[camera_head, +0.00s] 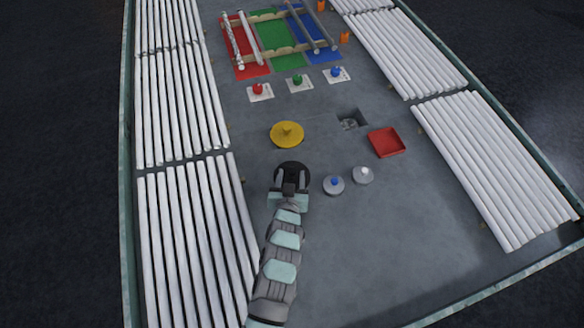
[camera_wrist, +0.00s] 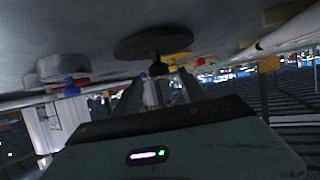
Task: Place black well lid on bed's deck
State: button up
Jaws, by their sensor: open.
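The black well lid (camera_head: 293,168) is a round dark disc near the middle of the deck in the head view. In the wrist view, which looks upside down, the lid (camera_wrist: 190,40) appears flat against the grey deck (camera_wrist: 255,18), its small black knob pointing away from it. My gripper (camera_head: 289,187) is right at the lid's near side and hides part of it in the head view. In the wrist view my gripper (camera_wrist: 160,88) is open, with the knob in line with the gap between the fingers. I cannot tell whether a finger touches the knob.
A yellow lid (camera_head: 287,134) lies just beyond. Two grey lids, one with a blue knob (camera_head: 334,184) and one with a white knob (camera_head: 363,175), stand to the right. White tubes (camera_head: 190,240) line both sides.

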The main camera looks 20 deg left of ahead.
jog(key=v, duration=0.5)
jog(key=shift+s+d+r, duration=0.1)
jog(key=shift+s, duration=0.2)
